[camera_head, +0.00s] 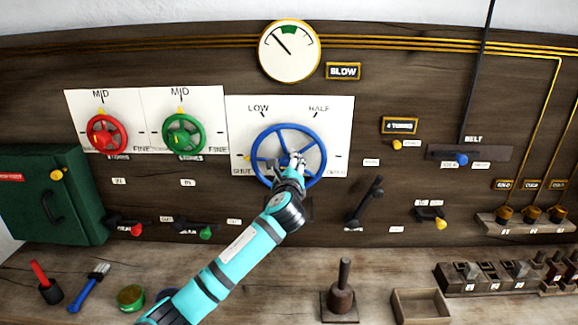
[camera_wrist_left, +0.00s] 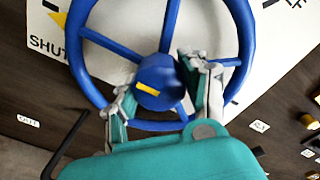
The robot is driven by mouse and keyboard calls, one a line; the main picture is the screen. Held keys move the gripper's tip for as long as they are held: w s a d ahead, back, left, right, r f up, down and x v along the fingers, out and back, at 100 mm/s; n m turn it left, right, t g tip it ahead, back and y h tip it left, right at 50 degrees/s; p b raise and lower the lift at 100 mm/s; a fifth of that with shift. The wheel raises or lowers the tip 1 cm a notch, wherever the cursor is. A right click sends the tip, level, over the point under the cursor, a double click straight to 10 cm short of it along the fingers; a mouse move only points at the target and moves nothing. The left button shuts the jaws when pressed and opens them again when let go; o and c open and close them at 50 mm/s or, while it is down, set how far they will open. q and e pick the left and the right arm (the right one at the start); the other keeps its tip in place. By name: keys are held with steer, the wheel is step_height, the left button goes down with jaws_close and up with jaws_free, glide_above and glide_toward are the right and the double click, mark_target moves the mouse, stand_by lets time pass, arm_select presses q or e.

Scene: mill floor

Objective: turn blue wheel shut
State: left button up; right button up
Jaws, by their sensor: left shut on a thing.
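The blue wheel (camera_head: 258,143) is a spoked handwheel on a white plate (camera_head: 338,112) marked LOW, HALF and SHUT. A yellow pointer (camera_wrist_left: 58,18) shows at its left rim near the SHUT label in the left wrist view. My left gripper (camera_head: 296,160) is at the wheel's middle. In the left wrist view its fingers lie on either side of the blue hub (camera_wrist_left: 160,90), which has a yellow stripe, and are shut on the wheel. The lower part of the wheel is partly hidden by my left arm. My right gripper is not in view.
A red wheel (camera_head: 92,122) and a green wheel (camera_head: 169,127) are to the left. A round gauge (camera_head: 289,62) hangs above. A black lever (camera_head: 366,198) stands right of the wheel. A wooden bench below holds an upright-handled tool (camera_head: 341,300) and an open box (camera_head: 420,306).

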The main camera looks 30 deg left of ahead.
arm_select(q)
steer(key=o, duration=1.2)
steer(key=v, duration=1.2)
steer(key=shift+f, duration=0.15)
